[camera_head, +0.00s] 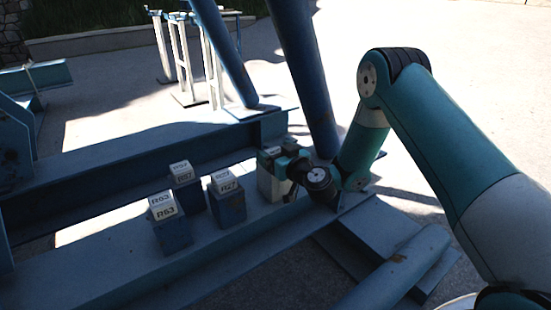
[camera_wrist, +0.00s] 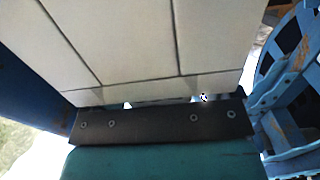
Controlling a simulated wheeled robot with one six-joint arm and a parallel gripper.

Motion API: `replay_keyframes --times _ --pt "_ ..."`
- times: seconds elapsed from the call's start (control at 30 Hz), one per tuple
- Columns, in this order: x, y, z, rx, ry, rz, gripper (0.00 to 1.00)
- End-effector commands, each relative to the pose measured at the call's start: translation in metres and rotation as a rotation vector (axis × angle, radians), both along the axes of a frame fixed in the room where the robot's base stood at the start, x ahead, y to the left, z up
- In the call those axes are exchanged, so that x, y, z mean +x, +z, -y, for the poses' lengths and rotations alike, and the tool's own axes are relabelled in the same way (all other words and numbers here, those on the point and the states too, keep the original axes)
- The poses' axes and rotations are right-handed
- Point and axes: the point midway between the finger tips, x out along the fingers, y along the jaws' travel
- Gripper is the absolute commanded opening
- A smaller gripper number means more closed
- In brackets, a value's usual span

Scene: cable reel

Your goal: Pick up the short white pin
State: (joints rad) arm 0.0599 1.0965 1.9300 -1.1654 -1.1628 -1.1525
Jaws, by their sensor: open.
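A short white block (camera_head: 270,187), the only mostly white one in the row and so likely the white pin, stands upright on the blue steel beam in the head view. My gripper (camera_head: 278,160) is at its upper part, with the teal and dark jaw parts covering some of its top. In the wrist view a pale panelled surface (camera_wrist: 110,40) with dark seams, probably this pin up close, fills the upper middle. My gripper's dark bolted plate (camera_wrist: 160,123) lies just below it. The jaws are open; whether they touch the pin cannot be told.
Three blue blocks with white labelled tops stand left of the pin: R63 (camera_head: 170,230), R57 (camera_head: 187,187) and R27 (camera_head: 227,203). Blue slanting posts (camera_head: 306,85) rise behind my gripper. A blue wheel-like structure (camera_wrist: 290,90) is at the right in the wrist view.

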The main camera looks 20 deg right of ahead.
Motion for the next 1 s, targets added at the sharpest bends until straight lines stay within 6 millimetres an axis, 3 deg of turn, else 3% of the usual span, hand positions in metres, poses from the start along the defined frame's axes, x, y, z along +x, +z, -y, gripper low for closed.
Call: replay_keyframes --times 0.07,0.1,0.3,0.4,0.77,1.0 --pt "0.0 0.0 0.0 0.0 0.0 0.0 0.83" --pt "0.0 0.0 0.0 0.0 0.0 0.0 0.78" --pt "0.0 0.0 0.0 0.0 0.0 0.0 0.32" --pt "0.0 0.001 0.0 0.001 0.0 0.002 0.14" --pt "0.0 0.01 0.0 -0.001 0.0 0.003 0.14" --pt "0.0 0.046 -0.001 -0.001 0.001 0.006 0.14"
